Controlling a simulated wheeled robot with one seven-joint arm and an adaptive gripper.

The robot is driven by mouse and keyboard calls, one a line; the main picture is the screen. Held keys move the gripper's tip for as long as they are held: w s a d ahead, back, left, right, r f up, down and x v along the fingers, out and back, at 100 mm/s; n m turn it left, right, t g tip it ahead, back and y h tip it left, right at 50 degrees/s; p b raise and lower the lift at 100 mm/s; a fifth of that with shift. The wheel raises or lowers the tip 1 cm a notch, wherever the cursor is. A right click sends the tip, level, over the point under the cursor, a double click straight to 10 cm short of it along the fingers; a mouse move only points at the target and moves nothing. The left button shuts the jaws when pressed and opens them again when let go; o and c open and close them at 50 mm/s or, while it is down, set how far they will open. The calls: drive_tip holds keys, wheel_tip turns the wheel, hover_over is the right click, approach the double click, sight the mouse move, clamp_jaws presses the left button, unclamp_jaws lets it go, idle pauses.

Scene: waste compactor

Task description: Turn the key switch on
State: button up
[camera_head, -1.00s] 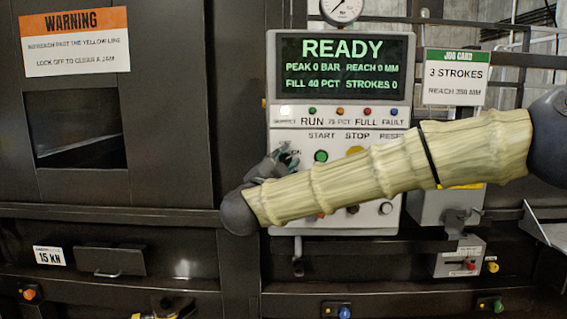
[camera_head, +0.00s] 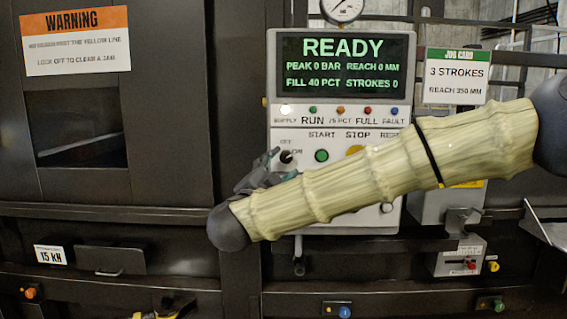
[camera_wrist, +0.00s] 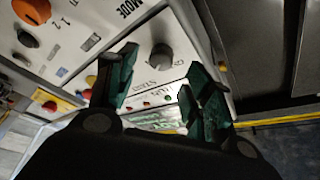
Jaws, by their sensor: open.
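The key switch (camera_head: 286,157) is a small dark knob on the white control panel, left of the green start button (camera_head: 321,156), with OFF and ON labels by it. In the wrist view it is the dark grey round knob (camera_wrist: 162,55), beyond and between my fingertips. My gripper (camera_head: 279,167) is open and empty just below and left of the switch, and its spread green-tipped fingers (camera_wrist: 160,88) show in the wrist view, apparently clear of the knob. The knob's exact angle is too small to tell. The white supply lamp (camera_head: 285,110) glows.
The screen (camera_head: 342,65) reads READY with strokes 0. An orange knob (camera_wrist: 31,10) stands farther along the panel. A job card (camera_head: 456,76) hangs at right.

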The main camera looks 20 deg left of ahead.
drive_tip(key=v, duration=0.7)
drive_tip(key=shift+s, duration=0.15)
